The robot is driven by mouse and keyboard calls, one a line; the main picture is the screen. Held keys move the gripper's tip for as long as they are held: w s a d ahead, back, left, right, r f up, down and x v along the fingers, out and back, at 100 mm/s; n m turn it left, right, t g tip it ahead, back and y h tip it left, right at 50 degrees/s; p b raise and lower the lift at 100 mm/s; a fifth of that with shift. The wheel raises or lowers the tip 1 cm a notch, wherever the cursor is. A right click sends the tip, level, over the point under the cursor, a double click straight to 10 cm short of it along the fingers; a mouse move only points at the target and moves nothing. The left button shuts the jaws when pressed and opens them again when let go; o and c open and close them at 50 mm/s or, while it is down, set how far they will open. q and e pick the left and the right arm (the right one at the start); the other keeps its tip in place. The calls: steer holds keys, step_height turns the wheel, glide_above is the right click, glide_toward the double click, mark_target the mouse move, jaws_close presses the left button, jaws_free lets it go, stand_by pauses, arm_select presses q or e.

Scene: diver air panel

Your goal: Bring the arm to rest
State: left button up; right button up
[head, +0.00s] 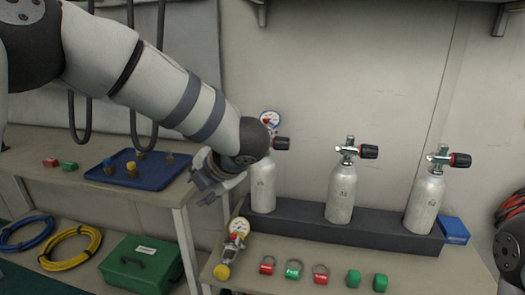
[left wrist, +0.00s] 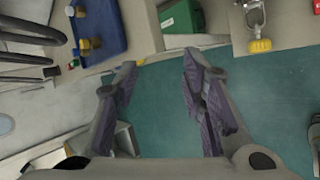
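My left arm comes in from the upper left in the head view, and its gripper (head: 209,182) hangs in the air between the two tables, left of the nearest cylinder. In the left wrist view the gripper (left wrist: 158,80) has its two fingers spread wide. Only floor shows between them, so it is open and empty. A small dark and grey piece of my right arm shows at the right edge of the head view. My right gripper is not in view.
Three cylinders (head: 342,193) stand in a dark rack (head: 300,222) on the right table, with a gauge fitting (head: 237,233), tags and green caps in front. A blue tray (head: 155,178) with fittings lies on the left table. A green case (head: 142,263) and hoses (head: 72,248) sit below.

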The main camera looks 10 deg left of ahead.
arm_select(q)
steer(key=s+f+m+h, duration=0.1)
steer(key=s+f+m, duration=0.4)
steer(key=f+m, duration=0.3)
steer(key=s+a+f+m+h, duration=0.1)
steer(key=s+f+m, duration=0.4)
steer(key=f, duration=0.4)
steer(key=s+f+m+h, duration=0.2)
steer(key=s+f+m, duration=0.3)
steer(key=f+m, duration=0.3)
steer(key=s+f+m+g+h, duration=0.1)
steer(key=s+f+m+g, duration=0.1)
steer(key=s, duration=0.7)
steer(key=s+d+f+m+g+h, duration=0.1)
steer(key=s+m, duration=0.3)
steer(key=s, duration=0.5)
steer(key=s+d+f+m+g+h, duration=0.1)
steer(key=s+f+m+g, duration=0.2)
steer(key=s, duration=0.6)
steer(key=shift+s+m+g, duration=0.4)
steer(key=shift+g, duration=0.2)
